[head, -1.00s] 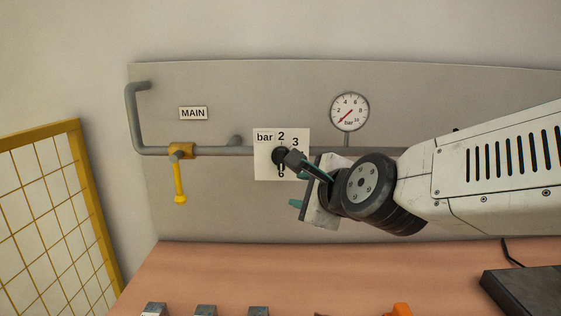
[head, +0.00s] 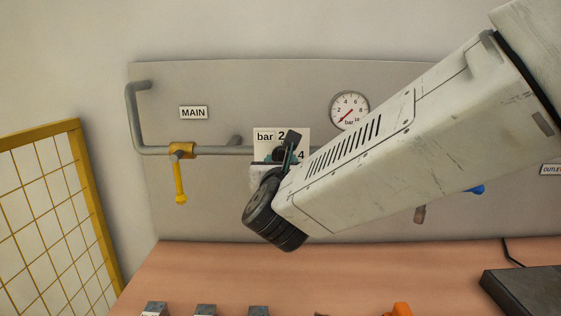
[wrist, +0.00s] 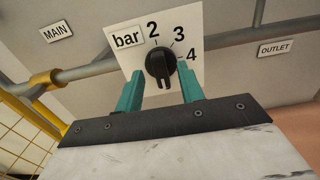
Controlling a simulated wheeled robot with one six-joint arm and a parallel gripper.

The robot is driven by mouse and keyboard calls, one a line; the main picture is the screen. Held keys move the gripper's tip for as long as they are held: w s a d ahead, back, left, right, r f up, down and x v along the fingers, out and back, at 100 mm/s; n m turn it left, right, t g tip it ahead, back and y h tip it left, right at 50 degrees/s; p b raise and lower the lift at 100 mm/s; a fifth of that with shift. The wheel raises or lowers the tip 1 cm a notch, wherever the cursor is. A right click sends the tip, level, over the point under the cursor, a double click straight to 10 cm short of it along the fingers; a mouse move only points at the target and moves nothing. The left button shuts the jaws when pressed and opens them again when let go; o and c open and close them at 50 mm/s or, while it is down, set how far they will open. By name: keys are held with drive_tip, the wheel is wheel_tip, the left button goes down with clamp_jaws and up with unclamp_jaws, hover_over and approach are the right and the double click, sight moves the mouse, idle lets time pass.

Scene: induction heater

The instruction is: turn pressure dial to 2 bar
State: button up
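The pressure dial (wrist: 160,64) is a black knob on a white plate (wrist: 128,62) marked bar, 2, 3 and 4. Its grip bar points down, away from the 2 at the top. My gripper (wrist: 160,70) is open, with one teal finger on each side of the knob's lower part. I cannot tell how deep the fingers reach or whether they touch it. In the head view, my gripper (head: 281,153) is in front of the plate (head: 266,136) and hides most of the knob and the lower numbers.
A round gauge (head: 349,111) has its red needle low on the left. A yellow-handled valve (head: 180,175) hangs from the grey pipe (head: 215,151) under the MAIN label (head: 193,113). A yellow mesh fence (head: 45,210) stands left. The bench (head: 190,275) below holds grey blocks.

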drive_tip(key=shift+w, duration=0.65)
clamp_jaws()
